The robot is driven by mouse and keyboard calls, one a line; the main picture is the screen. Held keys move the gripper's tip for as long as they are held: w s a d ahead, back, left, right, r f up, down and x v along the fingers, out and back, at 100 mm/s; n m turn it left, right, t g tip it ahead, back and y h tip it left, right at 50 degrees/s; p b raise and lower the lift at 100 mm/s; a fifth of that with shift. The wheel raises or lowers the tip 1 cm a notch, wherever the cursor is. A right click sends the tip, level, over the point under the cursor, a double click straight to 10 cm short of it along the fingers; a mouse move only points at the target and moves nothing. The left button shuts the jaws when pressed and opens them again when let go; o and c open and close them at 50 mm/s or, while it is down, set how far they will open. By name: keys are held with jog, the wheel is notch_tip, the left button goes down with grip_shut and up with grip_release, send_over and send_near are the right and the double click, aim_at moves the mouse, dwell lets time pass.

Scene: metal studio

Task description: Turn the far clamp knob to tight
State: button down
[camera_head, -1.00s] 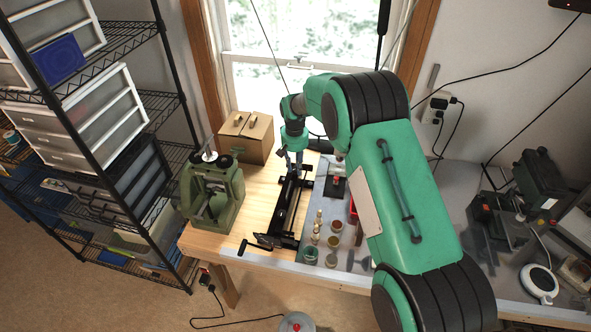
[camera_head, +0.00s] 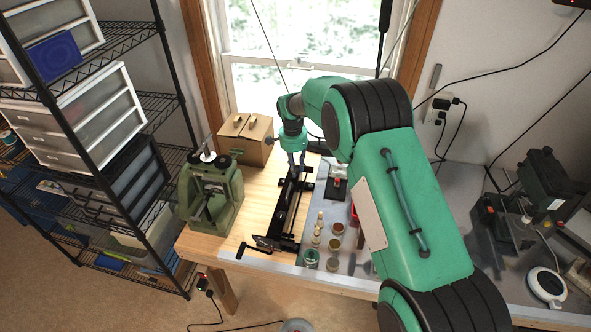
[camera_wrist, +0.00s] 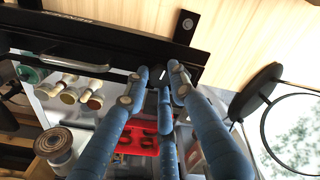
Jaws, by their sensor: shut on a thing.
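A long black clamp (camera_head: 286,208) lies on the wooden part of the bench, pointing away from me, with a crank handle at its near end. Its black bar (camera_wrist: 100,42) with white lettering crosses the top of the wrist view. My gripper (camera_head: 298,164) is at the clamp's far end, pointing down. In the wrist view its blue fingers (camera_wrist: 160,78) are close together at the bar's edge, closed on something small. The far knob cannot be made out; the fingers appear to cover it, and its setting does not show.
A green press (camera_head: 212,195) and a cardboard box (camera_head: 246,139) stand left of the clamp. Small bottles (camera_head: 318,228) and jars (camera_head: 336,243) stand close on its right. A red tray (camera_wrist: 138,138) shows behind the fingers. Bare wood lies between press and clamp.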

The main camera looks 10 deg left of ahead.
jog(key=shift+m, duration=1.2)
jog(key=c, duration=1.5)
grip_release()
jog(key=shift+o, duration=0.2)
notch_tip(320, 180, up, 12)
jog(key=shift+s+a, duration=0.15)
jog(key=shift+a, duration=0.2)
jog(key=shift+d, duration=0.1)
